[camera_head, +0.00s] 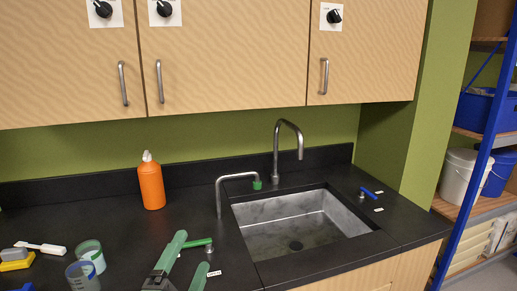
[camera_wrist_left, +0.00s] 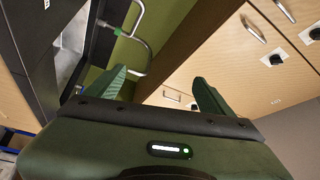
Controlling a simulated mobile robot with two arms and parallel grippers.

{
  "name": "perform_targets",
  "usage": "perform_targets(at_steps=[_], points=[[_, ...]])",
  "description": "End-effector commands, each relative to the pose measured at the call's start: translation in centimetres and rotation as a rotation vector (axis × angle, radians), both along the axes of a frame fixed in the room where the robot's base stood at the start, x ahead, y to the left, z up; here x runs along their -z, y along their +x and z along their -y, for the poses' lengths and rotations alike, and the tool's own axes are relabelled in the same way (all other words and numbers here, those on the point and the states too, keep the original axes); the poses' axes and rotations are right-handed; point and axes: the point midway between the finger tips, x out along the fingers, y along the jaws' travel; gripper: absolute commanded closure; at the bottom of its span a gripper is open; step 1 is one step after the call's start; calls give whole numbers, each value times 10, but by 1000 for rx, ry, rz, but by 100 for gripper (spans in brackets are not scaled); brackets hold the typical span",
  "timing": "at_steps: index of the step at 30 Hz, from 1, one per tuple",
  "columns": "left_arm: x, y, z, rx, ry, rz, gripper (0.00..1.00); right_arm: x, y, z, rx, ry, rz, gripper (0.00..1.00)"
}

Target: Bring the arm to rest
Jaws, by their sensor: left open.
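My left gripper (camera_head: 192,251), with green fingers, is at the bottom middle of the head view, over the black counter in front of the sink area. Its two fingers also show in the left wrist view (camera_wrist_left: 160,76), spread apart with nothing between them. The wrist view is tilted, with the faucet and cupboards beyond the fingers. The rest of the left arm is cut off by the lower edge of the head view. My right gripper is not in view.
A green-handled valve (camera_head: 197,243) stands close to the gripper. Nearby are a bent gas-like spout (camera_head: 218,194), a steel sink (camera_head: 290,225) with faucet (camera_head: 276,150), and an orange bottle (camera_head: 152,184). Cupboards (camera_head: 220,55) hang above.

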Motion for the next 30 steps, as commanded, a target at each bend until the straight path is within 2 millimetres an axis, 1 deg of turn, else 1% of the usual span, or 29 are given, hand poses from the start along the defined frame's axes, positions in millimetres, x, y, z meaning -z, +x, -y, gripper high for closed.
perform_targets(at_steps=[1,2,3,5,6,8,9,12,14,15,19,23,24,26,30], points=[[36,-7,-19,-63,-121,-149,18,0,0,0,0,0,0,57],[56,-12,-29,-101,-189,-232,18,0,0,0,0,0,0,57],[83,-21,-41,-151,-272,-340,18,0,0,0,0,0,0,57],[122,-41,-55,-226,-389,-498,18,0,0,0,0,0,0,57],[147,-56,-62,-275,-459,-597,18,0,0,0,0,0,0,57],[179,-81,-68,-345,-551,-732,18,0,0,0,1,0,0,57],[196,-98,-71,-385,-600,-810,18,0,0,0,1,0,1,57],[229,-136,-74,-472,-699,-972,18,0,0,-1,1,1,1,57],[244,-158,-74,-519,-744,-1052,18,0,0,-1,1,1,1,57],[252,-171,-74,-547,-771,-1103,18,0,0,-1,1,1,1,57],[273,-214,-71,-633,-845,-1249,18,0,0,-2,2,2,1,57],[286,-254,-67,-712,-901,-1378,18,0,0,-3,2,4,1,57],[290,-266,-65,-736,-917,-1417,18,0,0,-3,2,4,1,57],[309,-257,-65,-737,-910,-1417,18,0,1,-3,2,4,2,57],[350,-249,-63,-743,-901,-1430,18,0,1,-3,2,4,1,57]])
